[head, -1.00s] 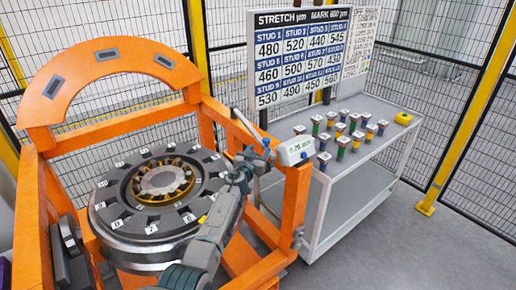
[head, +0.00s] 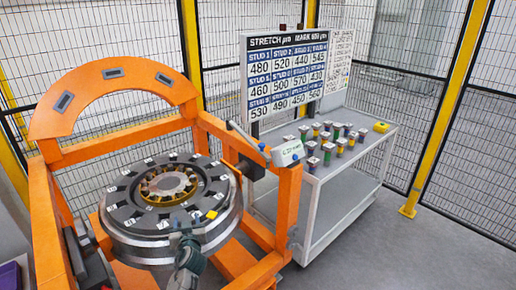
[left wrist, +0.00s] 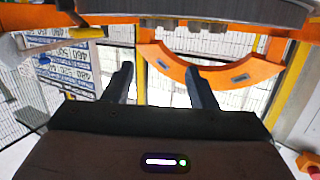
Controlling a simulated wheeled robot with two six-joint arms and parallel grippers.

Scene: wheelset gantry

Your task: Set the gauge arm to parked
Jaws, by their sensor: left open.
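The gauge arm (head: 246,137) is a grey bar with a blue end, slanting from upper left down to the right beside the white gauge box (head: 289,153) on the orange frame's right post. The gauge box has a small display, its reading too small to tell. My left gripper (head: 186,226) is at the front edge of the wheelset disc (head: 150,222), apart from the gauge arm and low to its left. In the left wrist view its two dark fingers are spread with nothing between them. My right gripper is not in view.
The orange gantry frame (head: 43,205) with its arch surrounds the disc. A stretch board (head: 285,75) stands behind. Mesh fencing closes the back; floor at right is clear.

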